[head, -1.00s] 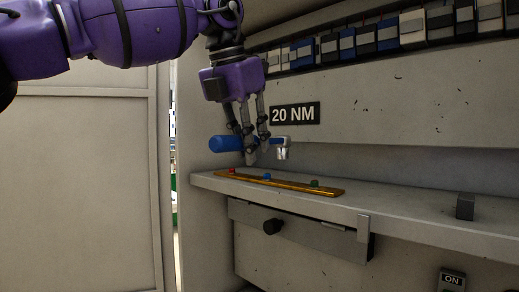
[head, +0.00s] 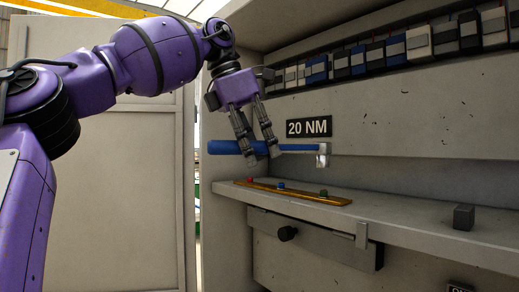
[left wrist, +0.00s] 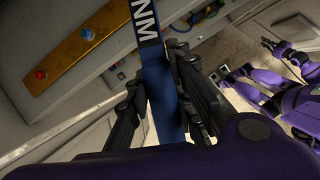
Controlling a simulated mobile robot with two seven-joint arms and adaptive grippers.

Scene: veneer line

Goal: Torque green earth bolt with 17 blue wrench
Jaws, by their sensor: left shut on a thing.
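My left gripper (head: 262,154) is shut on the blue wrench (head: 222,147) and holds it above the shelf, roughly level. The wrench's silver head (head: 323,156) points right, above the green bolt (head: 323,194) and apart from it. The green bolt stands at the right end of a copper bar (head: 302,193). The blue wrench (left wrist: 152,50) runs up between the fingers of my left gripper (left wrist: 160,100) in the left wrist view, with "NM" lettering on it. The green bolt is not visible there. A purple hand with dark fingers (left wrist: 272,48), apparently my right gripper, is too small to read.
A red bolt (head: 250,180) and a blue bolt (head: 281,186) stand on the same bar. A dark block (head: 464,217) sits on the shelf (head: 410,215) to the right. The shelf between bar and block is clear.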

